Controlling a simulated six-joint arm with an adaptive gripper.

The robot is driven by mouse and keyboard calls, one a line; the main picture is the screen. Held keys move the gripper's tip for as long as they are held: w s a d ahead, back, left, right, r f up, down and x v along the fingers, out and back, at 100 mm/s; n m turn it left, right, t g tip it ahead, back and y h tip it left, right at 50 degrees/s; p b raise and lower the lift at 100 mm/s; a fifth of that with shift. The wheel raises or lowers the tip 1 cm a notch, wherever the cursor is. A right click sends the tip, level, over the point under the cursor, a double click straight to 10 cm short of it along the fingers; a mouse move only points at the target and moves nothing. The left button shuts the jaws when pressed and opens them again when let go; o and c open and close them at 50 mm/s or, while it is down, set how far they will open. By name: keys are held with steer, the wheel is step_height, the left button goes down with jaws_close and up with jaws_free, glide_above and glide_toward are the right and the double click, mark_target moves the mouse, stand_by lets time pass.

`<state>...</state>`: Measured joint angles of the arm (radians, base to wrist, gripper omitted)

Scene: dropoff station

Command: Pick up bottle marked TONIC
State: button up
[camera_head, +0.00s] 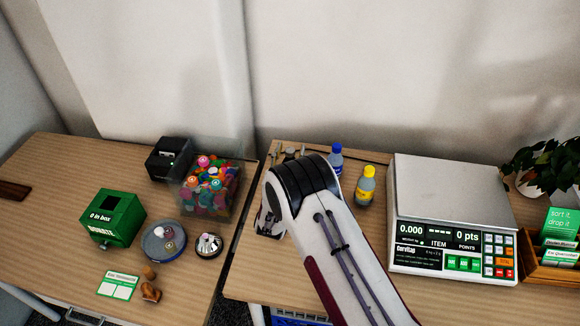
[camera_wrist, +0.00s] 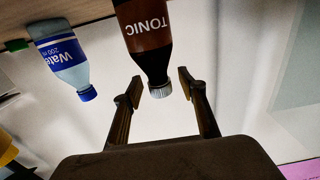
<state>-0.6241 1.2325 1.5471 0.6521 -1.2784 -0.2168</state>
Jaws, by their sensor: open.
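The TONIC bottle (camera_wrist: 148,35) is dark with a brown label and a pale ribbed cap, and hangs upside down in the inverted wrist view. My gripper (camera_wrist: 160,85) is open and empty, with one finger to each side of the cap in that view. The bottle's body lies beyond the fingertips; I cannot tell how deep the cap is between them. In the head view my gripper (camera_head: 270,222) shows partly at the left of my arm. My arm hides most of what is behind it there, and I cannot make out the TONIC bottle.
A blue-capped water bottle (camera_head: 335,160) stands close by and also shows in the wrist view (camera_wrist: 62,55). A clear bin (camera_head: 212,190) and green donation box (camera_head: 112,218) are on the left table.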

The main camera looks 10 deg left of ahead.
jaws_close()
steer(key=shift+r, duration=0.1)
steer(key=shift+r, duration=4.9)
